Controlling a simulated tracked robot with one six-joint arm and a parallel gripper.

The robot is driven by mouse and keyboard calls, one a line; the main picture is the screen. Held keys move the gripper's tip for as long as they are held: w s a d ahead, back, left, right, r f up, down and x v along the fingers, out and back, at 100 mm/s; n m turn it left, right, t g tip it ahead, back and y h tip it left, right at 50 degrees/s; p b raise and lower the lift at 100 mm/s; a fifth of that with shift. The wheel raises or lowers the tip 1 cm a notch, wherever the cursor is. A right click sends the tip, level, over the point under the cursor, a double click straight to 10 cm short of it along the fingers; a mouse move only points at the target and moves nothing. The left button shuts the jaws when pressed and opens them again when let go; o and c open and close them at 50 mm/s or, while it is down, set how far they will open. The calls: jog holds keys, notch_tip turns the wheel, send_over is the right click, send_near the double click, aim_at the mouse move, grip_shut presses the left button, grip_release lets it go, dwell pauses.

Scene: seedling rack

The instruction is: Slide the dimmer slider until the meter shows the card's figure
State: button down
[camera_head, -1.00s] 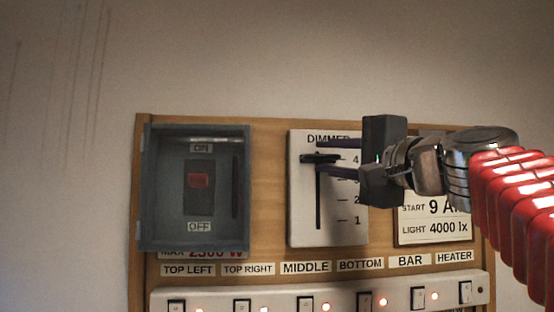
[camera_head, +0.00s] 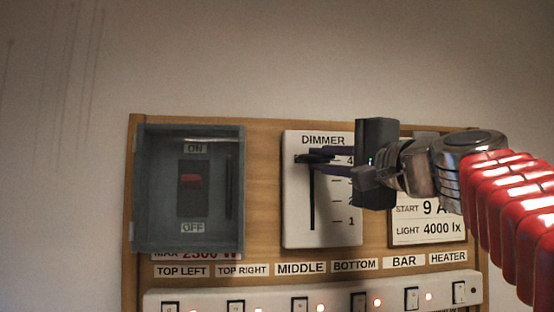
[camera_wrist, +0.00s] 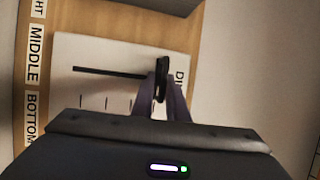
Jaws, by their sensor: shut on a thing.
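The dimmer (camera_head: 300,225) is a white plate with a vertical black slot and a scale marked 1 to 4. Its black slider knob (camera_head: 312,158) sits near the top of the slot, about level with the 4. My gripper (camera_head: 328,161) reaches in from the right, its dark fingers shut on the knob. In the wrist view the knob (camera_wrist: 161,80) stands between the two fingertips (camera_wrist: 163,86). The card (camera_head: 430,232) at the right reads START 9 A and LIGHT 4000 lx, its upper part hidden by my gripper and arm. I cannot make out a meter.
A white strip (camera_head: 200,297) of several small switches with lit lamps runs below the labels.

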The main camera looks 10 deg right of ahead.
jog(key=shift+s+r, duration=0.15)
jog(key=shift+f, duration=1.95)
jog(key=c, duration=1.9)
grip_release()
jog(key=shift+f, duration=0.1)
